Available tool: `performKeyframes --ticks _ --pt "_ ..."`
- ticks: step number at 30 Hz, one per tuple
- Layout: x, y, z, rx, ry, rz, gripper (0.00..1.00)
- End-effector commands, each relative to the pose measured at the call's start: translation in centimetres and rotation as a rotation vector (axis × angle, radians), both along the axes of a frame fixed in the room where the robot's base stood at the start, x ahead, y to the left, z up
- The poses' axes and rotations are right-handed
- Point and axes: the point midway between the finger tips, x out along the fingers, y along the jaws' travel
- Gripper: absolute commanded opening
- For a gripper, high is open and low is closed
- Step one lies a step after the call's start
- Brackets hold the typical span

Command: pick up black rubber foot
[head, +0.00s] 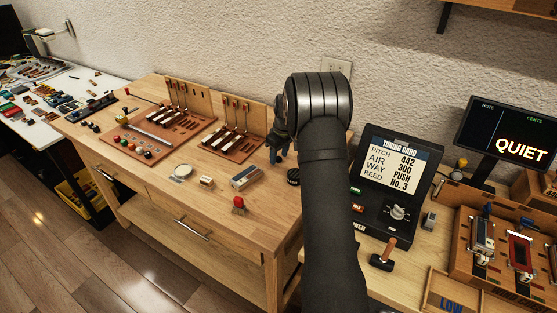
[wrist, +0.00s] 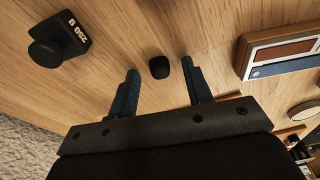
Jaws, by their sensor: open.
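The black rubber foot (wrist: 159,67) is a small dark rounded piece on the wooden bench top in the wrist view. It appears between the tips of my gripper's two blue fingers (wrist: 160,75), with bare wood on both sides of it. My gripper is open and empty. In the head view my gripper (head: 278,154) points down over the right part of the bench. I cannot make out the rubber foot in the head view; the gripper and arm may hide it.
A black weight marked 250 (wrist: 60,42) stands left of the fingers in the wrist view. A block with a blue and white edge (wrist: 280,55) lies to the right. In the head view, tool racks (head: 232,140) stand behind, and a tuning card stand (head: 395,170) is at right.

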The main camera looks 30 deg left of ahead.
Motion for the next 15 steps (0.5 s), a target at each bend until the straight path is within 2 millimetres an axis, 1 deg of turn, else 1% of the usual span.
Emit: performKeyframes --ticks 5,6,8,12,13,15 --pt "0.02 0.03 -0.12 0.001 -0.001 0.0 0.46" --pt "0.03 0.02 -0.12 0.001 -0.001 0.0 0.44" --pt "0.03 0.02 -0.12 0.001 0.0 0.0 0.32" --pt "0.02 0.02 -0.1 0.001 -0.001 0.0 0.05" --pt "0.02 0.02 -0.1 0.001 -0.001 0.0 0.0" --pt "0.03 0.02 -0.1 0.001 -0.001 0.0 0.0"
